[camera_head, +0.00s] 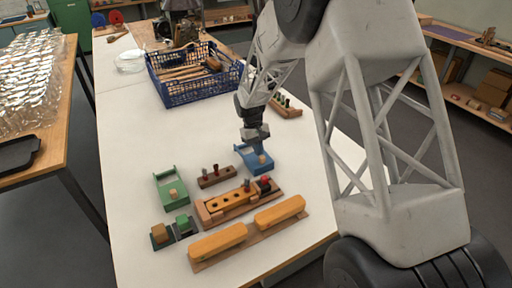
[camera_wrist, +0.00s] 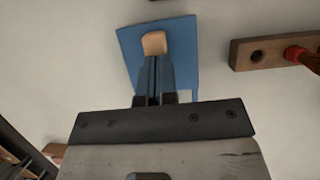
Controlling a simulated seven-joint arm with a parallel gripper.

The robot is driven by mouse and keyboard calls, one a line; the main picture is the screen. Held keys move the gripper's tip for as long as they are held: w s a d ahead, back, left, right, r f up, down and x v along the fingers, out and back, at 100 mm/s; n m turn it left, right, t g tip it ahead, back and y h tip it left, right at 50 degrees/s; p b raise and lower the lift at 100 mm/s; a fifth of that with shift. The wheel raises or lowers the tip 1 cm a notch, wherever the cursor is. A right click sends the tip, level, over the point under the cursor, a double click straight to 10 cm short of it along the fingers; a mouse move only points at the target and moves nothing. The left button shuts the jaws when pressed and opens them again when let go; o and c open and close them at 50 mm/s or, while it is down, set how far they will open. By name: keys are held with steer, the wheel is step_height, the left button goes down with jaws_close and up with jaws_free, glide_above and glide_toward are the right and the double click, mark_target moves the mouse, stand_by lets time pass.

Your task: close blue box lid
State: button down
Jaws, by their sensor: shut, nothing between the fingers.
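The blue box (camera_head: 245,153) lies on the white table below my gripper, partly hidden by it in the head view. Its flat blue lid (camera_wrist: 183,40) fills the top middle of the wrist view. A light wooden knob (camera_wrist: 154,43) stands on it; the knob also shows in the head view (camera_head: 262,159). My gripper (camera_wrist: 155,62) is shut and empty, pointing at the knob with its fingertips right beside it. I cannot tell whether they touch. How far the lid covers the box is not clear, since my gripper hides part of it.
A green box (camera_head: 172,180) with a wooden knob lies to the left. A wooden peg strip (camera_head: 216,177) and an orange block with holes (camera_head: 232,203) lie close by. A blue crate (camera_head: 190,97) of tools stands behind. Free table lies left of the crate.

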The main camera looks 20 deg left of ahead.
steer(key=shift+f, duration=0.15)
steer(key=shift+w+a, duration=0.3)
steer(key=shift+a, duration=0.05)
steer(key=shift+w+a, duration=1.15)
steer(key=v, duration=1)
steer(key=shift+d, duration=0.1)
steer(key=w+a, duration=0.3)
steer(key=shift+w+r, duration=0.3)
steer(key=shift+w, duration=0.1)
steer(key=shift+f, duration=0.2)
